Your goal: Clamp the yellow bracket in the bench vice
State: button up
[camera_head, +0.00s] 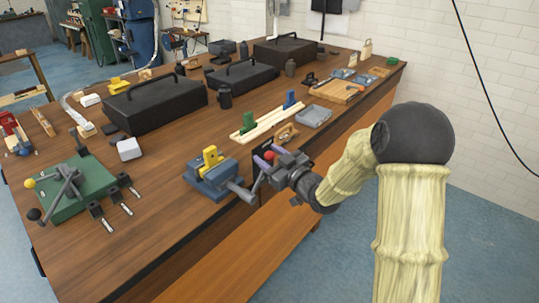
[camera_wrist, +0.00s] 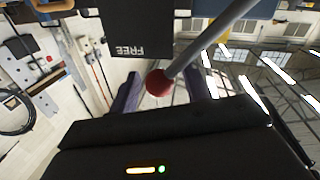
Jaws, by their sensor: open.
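The yellow bracket (camera_head: 210,158) stands upright at the jaws of the blue-grey bench vice (camera_head: 213,182) near the bench's front edge. I cannot tell whether the jaws press on it. The vice's grey handle bar ends in a red ball (camera_wrist: 158,82). My gripper (camera_head: 267,158) is right of the vice, past the bench's front edge. In the wrist view my gripper (camera_wrist: 162,76) is open, its purple fingers on either side of the red ball, with a gap visible. The bracket is not recognisable in the wrist view.
A black sign reading FREE (camera_wrist: 138,35) hangs close by. A green-based fixture (camera_head: 75,193) with levers stands left of the vice. Wooden strips with green and blue clamps (camera_head: 268,122), a grey box (camera_head: 314,116) and black toolboxes (camera_head: 155,104) lie behind. Some bare bench (camera_head: 150,200) lies left of the vice.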

grip_shut()
